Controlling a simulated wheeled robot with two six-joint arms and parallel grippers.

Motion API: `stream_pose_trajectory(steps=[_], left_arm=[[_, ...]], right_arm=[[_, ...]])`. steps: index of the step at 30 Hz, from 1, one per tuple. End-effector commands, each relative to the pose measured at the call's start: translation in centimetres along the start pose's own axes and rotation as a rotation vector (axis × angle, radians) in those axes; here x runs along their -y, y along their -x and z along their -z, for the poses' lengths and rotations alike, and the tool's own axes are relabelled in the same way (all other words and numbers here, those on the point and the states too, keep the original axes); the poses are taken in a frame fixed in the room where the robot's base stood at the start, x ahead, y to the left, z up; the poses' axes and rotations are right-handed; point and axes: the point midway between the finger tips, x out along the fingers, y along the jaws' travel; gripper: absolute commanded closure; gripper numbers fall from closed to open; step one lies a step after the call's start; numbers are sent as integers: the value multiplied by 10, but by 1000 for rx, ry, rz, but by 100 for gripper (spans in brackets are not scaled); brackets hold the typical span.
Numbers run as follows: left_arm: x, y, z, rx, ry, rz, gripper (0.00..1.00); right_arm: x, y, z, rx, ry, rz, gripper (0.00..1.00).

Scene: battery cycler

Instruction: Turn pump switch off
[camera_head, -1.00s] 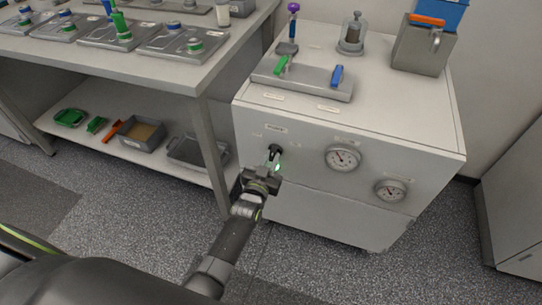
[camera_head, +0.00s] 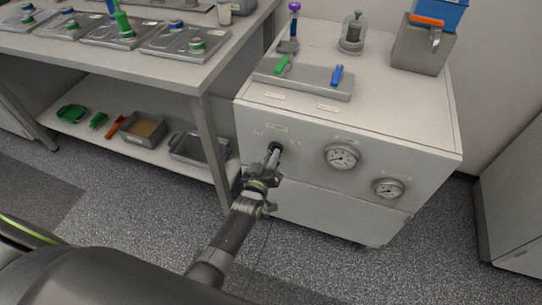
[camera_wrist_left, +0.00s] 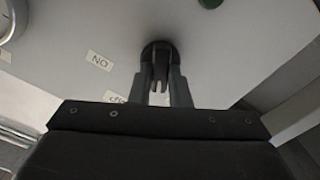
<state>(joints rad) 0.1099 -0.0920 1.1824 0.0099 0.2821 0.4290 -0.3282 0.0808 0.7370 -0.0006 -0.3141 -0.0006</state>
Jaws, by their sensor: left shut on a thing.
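The pump switch is a dark round knob (camera_wrist_left: 160,50) on the front panel of the white cabinet (camera_head: 310,205). In the head view the knob (camera_head: 276,147) shows just past my fingertips. My left gripper (camera_head: 273,156) reaches it from the front and is shut on the knob's handle. In the left wrist view the two fingers (camera_wrist_left: 161,82) stand on either side of the handle. An "ON" label (camera_wrist_left: 100,61) shows upside down beside the knob. Another label (camera_wrist_left: 115,97), partly hidden by my gripper, seems to read "OFF". My right gripper is not in view.
Two round gauges (camera_head: 341,157) sit right of the switch. A dark green round part (camera_wrist_left: 210,3) shows at the wrist view's top edge. A grey tray (camera_head: 303,78) with green and blue handles lies on the cabinet. A workbench (camera_head: 190,75) stands close on the left.

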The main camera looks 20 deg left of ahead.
Motion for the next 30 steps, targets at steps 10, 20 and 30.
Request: stream_pose_trajectory(steps=[10, 20, 30], left_arm=[[1, 1, -2, 3, 13, 2, 100], [0, 0, -1, 2, 12, 1, 62], [0, 6, 0, 1, 12, 1, 62]], right_arm=[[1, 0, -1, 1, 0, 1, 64], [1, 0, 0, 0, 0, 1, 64], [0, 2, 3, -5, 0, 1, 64]])
